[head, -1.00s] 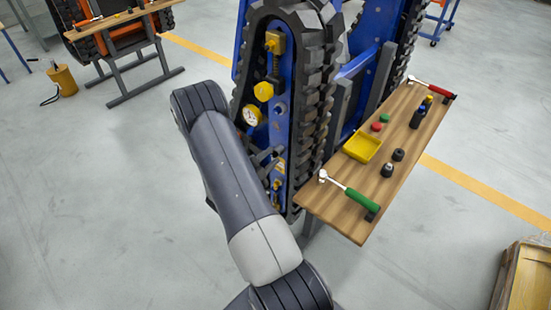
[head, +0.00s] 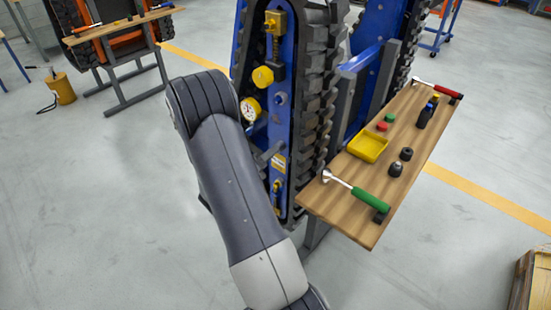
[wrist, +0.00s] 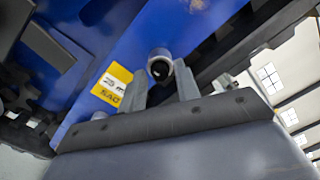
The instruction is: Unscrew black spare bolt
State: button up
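My gripper (wrist: 160,92) is open in the wrist view, its two grey fingers apart and pointing at the blue side plate (wrist: 100,40) of the carrier. A round grey fitting (wrist: 159,64) with a dark centre shows between and beyond the fingertips; I cannot tell whether the dark centre is the black spare bolt. No contact is visible. A yellow label (wrist: 112,86) lies left of the fitting. In the head view the blue carrier (head: 283,125) stands upright with fittings on its plate; my arm hides part of it, and no black bolt can be made out there.
A wooden bench (head: 345,212) right of the carrier holds a yellow tray (head: 367,148), a green-handled hammer (head: 368,198), dark sockets and small caps. A gauge (head: 250,108) and yellow hex cap (head: 263,77) stick out of the plate.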

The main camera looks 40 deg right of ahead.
jog(key=m+b, duration=1.1)
jog(key=shift+c, duration=0.3)
grip_shut()
dwell(0.4)
